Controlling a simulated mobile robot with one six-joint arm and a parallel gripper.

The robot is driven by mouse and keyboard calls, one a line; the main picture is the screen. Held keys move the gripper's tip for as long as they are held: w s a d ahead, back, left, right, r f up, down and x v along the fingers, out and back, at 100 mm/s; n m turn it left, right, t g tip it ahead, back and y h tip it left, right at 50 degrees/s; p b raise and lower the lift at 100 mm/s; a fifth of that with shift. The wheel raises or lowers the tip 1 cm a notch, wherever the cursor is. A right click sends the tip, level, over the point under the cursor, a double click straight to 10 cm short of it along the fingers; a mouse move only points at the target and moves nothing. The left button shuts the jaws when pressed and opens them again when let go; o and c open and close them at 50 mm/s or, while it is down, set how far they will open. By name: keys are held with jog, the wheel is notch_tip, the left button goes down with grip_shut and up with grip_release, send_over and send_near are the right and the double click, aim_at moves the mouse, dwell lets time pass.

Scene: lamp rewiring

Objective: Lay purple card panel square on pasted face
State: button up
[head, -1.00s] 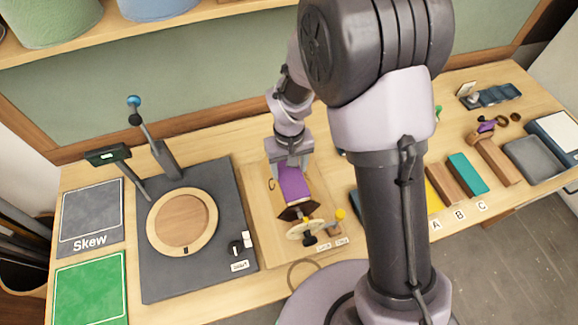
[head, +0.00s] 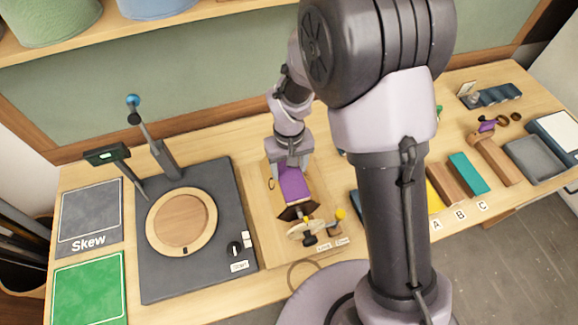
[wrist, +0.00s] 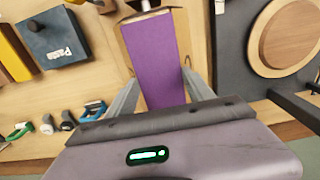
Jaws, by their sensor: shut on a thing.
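The purple card panel (head: 293,184) is between the fingers of my gripper (head: 289,166), over the dark-ended body in the wooden fixture. In the wrist view the panel (wrist: 156,58) is a long purple strip, and my gripper (wrist: 160,100) is shut on its near part, one finger along each side. The panel looks roughly in line with the body under it, with a slight tilt in the wrist view. The pasted face is hidden under the panel. I cannot tell whether the panel touches it.
A dark turntable base with a round wooden disc (head: 181,226) stands to the left. A blue Paste box (wrist: 52,38) shows in the wrist view beside the fixture. A crank wheel (head: 306,230) and a yellow knob (head: 341,214) are at the fixture's front. A teal block (head: 468,173) lies right.

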jog(key=shift+f, duration=0.25)
jog(key=o, duration=1.7)
notch_tip(320, 180, up, 8)
jog(key=p, duration=0.5)
jog(key=shift+r, duration=0.1)
